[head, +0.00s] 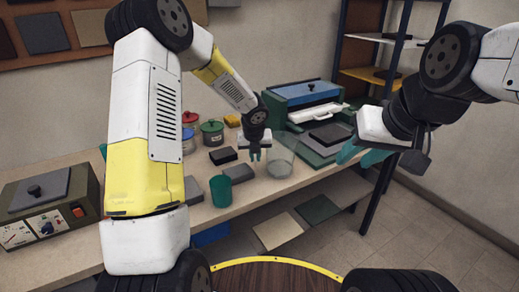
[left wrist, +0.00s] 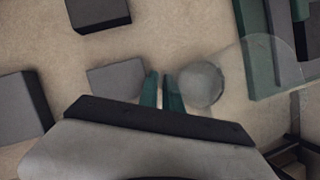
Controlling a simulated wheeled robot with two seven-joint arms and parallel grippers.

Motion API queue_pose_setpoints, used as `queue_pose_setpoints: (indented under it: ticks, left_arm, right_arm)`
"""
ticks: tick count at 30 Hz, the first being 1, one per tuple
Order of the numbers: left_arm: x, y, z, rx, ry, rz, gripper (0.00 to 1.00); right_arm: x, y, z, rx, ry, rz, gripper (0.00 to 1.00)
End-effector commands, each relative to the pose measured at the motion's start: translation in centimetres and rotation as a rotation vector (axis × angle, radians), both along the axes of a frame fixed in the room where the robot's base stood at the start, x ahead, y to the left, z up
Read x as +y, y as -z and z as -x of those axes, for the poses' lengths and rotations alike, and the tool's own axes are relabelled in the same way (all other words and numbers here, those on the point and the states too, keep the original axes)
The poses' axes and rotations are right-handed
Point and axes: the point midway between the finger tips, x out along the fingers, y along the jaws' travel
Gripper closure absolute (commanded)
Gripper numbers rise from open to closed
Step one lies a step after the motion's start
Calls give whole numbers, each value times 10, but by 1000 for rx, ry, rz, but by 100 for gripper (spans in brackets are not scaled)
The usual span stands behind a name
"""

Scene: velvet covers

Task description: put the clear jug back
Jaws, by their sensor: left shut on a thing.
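The clear jug (head: 281,160) stands at the front part of the bench, just left of the green-framed machine. My left gripper (head: 255,154) is at its left side, with its fingers close together and shut on it. In the left wrist view, the fingers (left wrist: 163,91) are nearly together right beside the jug's round base (left wrist: 203,86). The part of the jug between the fingers is hard to make out. The jug looks empty. My right gripper (head: 362,154) is at the right, beyond the bench's edge, with its teal fingers apart and nothing seen between them.
A teal cup (head: 221,190), a dark block (head: 223,156) and grey blocks (head: 240,173) lie left of the jug. Lidded pots (head: 212,132) stand behind. The green machine (head: 306,92) with a grey plate is to the right. A control box (head: 48,205) is at far left.

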Motion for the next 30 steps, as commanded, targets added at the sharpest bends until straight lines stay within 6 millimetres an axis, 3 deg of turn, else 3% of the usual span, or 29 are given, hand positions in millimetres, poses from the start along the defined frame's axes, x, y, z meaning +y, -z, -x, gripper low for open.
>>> queue_pose_setpoints:
  ticks: [4, 5, 6, 8, 20, 30]
  left_arm:
    - [0, 1, 0, -1, 0, 1, 100]
    - [0, 1, 0, 0, 0, 0, 85]
    - [0, 1, 0, 0, 0, 0, 77]
    - [0, 1, 0, 0, 0, 0, 69]
    - [0, -6, 1, -3, -1, 0, 69]
    - [-1, -68, 27, -5, -3, 0, 69]
  right_arm:
    - [0, 0, 0, 0, 0, 0, 64]
    - [0, 0, 0, 0, 0, 0, 64]
    - [0, 0, 0, 0, 0, 0, 64]
    - [0, 0, 0, 0, 0, 0, 64]
    - [0, 0, 0, 0, 0, 0, 64]
    - [0, 0, 0, 0, 0, 0, 64]
